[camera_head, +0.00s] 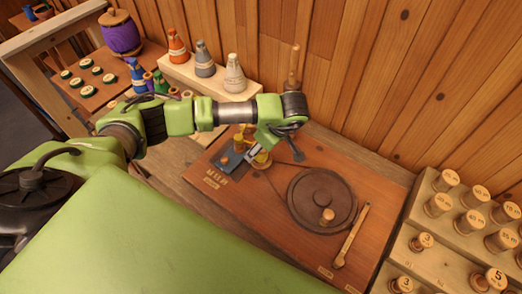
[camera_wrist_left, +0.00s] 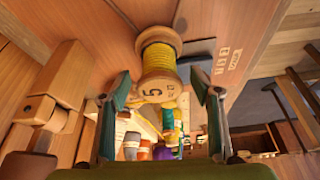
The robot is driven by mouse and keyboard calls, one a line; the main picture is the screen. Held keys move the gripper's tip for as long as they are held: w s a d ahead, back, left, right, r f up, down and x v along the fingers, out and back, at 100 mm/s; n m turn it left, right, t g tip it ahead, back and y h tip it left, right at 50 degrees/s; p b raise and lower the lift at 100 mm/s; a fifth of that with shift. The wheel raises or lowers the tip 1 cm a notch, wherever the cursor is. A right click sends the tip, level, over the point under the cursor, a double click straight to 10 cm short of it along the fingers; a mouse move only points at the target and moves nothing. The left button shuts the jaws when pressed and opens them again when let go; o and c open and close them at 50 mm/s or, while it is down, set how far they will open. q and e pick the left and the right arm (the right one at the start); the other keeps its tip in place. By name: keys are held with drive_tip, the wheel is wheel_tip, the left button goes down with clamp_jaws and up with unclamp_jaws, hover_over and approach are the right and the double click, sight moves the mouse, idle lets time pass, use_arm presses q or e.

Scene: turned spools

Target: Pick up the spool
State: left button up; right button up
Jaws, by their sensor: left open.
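A wooden spool wound with yellow thread (camera_wrist_left: 160,62) is large in the left wrist view, its pale end disc marked 5. In the head view a yellow spool (camera_head: 262,160) shows just below my left gripper (camera_head: 274,147), partly covered by it. In the left wrist view my left gripper (camera_wrist_left: 160,87) is open, one finger on each side of the spool's numbered end. I see space between each finger and the spool. How deep the spool lies between the fingers I cannot tell. My right gripper is not in view.
A round brown wheel (camera_head: 322,198) sits on the reddish board (camera_head: 262,215), beside a wooden stick (camera_head: 351,235). A stepped rack (camera_head: 445,258) of numbered spools stands at right. Cone-shaped spools (camera_head: 205,58) stand on a wooden block behind my arm. A plank wall closes the back.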

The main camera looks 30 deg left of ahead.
use_arm(q)
drive_tip(key=c, duration=1.2)
drive_tip(key=shift+r, duration=0.1)
drive_tip(key=shift+c, duration=0.2)
